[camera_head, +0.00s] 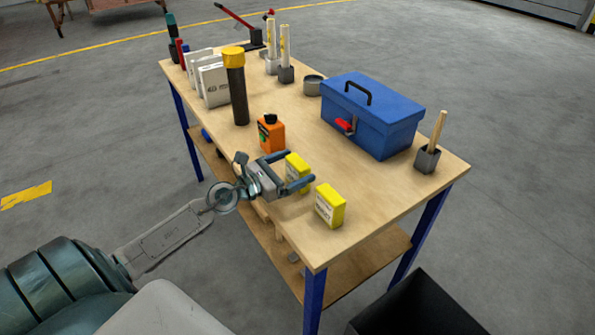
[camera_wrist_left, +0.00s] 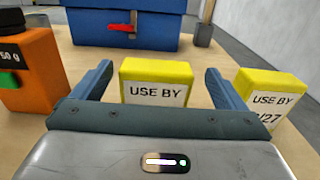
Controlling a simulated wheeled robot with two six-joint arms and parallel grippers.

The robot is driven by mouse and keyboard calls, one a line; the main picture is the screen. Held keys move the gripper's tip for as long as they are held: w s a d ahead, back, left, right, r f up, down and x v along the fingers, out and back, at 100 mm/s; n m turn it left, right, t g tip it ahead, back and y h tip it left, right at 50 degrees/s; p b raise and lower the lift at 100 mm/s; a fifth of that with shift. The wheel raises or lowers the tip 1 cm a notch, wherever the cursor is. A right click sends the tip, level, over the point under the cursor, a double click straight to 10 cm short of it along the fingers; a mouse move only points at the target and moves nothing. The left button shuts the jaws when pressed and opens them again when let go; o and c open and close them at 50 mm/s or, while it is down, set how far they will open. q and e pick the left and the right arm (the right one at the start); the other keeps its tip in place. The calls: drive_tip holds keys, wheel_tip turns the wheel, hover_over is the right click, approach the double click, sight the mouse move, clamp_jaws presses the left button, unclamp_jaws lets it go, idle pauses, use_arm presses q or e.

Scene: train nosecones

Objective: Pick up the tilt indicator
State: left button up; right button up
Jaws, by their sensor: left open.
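No object in view is marked as a tilt indicator, and I cannot tell which one it is. A yellow box (camera_head: 293,163) with a white label stands upright near the table's front edge. It also shows in the left wrist view (camera_wrist_left: 157,82), its label reading "USE BY". A second, similar yellow box (camera_head: 330,207) stands nearer the corner, and right of the fingers in the wrist view (camera_wrist_left: 268,98). My left gripper (camera_head: 300,167) is open, its two fingers reaching toward either side of the first box; contact cannot be seen. My right gripper is not in view.
An orange bottle (camera_head: 271,136) stands just beyond the left gripper. A blue toolbox (camera_head: 372,120) with a red latch, a dark cylinder with yellow cap (camera_head: 236,90) and white boxes (camera_head: 211,82) stand farther back. A holder (camera_head: 427,159) is at right. The wooden table (camera_head: 375,195) is bare at front right.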

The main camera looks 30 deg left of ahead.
sight(303, 161)
use_arm(q)
drive_tip(key=shift+p+x, duration=0.5)
drive_tip(key=shift+x, duration=1.4)
drive_tip(key=shift+w+a+f, duration=0.1)
drive_tip(key=shift+a, duration=0.05)
drive_tip(key=c, duration=1.1)
drive_tip(key=shift+o, duration=0.2)
